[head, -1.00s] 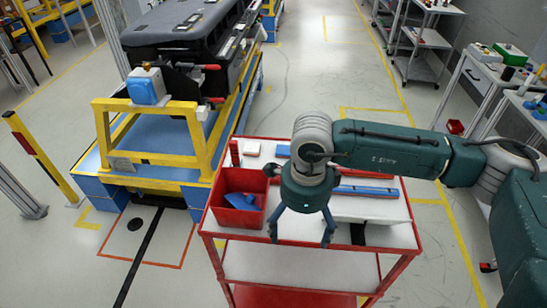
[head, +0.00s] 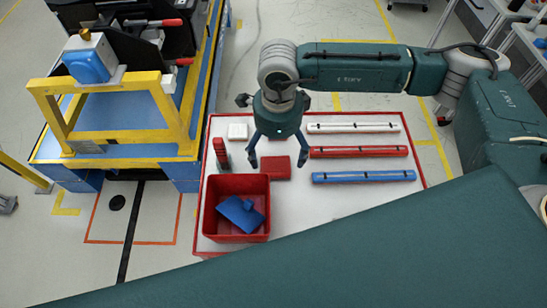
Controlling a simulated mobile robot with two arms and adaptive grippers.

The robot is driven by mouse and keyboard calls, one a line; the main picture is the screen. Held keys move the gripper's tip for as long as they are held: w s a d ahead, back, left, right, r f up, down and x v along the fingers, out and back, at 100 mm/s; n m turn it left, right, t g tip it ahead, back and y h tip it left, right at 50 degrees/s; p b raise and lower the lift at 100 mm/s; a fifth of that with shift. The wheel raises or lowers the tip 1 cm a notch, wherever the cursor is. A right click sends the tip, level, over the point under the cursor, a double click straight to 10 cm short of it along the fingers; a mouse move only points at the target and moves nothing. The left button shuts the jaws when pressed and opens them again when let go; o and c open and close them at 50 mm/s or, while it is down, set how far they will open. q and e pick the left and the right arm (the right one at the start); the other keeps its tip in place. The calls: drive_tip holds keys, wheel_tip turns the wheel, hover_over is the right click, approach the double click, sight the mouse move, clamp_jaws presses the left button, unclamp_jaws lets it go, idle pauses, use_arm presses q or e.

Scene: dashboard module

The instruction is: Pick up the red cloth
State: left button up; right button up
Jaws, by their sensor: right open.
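A small flat red square, which looks like the folded red cloth (head: 276,169), lies on the white top of the red-rimmed cart (head: 345,142). It is just right of a red bin (head: 228,231). My right gripper (head: 277,160) points down with its fingers spread, open and empty. In the picture the cloth shows between and just below its fingertips. How high the fingertips are above the cloth is hard to tell. My left gripper is not in view.
The red bin holds a blue piece (head: 241,213). A white square (head: 237,131) and a small red object (head: 221,153) stand near the cloth. White (head: 352,128), red (head: 358,152) and blue (head: 363,177) bars lie to the right. A yellow frame (head: 110,105) stands left.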

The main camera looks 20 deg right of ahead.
sight(276, 168)
drive_tip(key=shift+s+f, duration=0.1)
drive_tip(key=shift+f, duration=0.8)
drive_tip(key=f+p, duration=0.3)
drive_tip(key=f, duration=0.2)
drive_tip(key=shift+a+p, duration=0.2)
drive_tip(key=shift+p, duration=0.2)
drive_tip(key=shift+f, duration=0.35)
drive_tip(key=shift+c, duration=0.5)
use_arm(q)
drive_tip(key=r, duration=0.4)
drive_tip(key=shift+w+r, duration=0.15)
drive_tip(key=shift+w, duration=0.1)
use_arm(e)
drive_tip(key=c, duration=1.1)
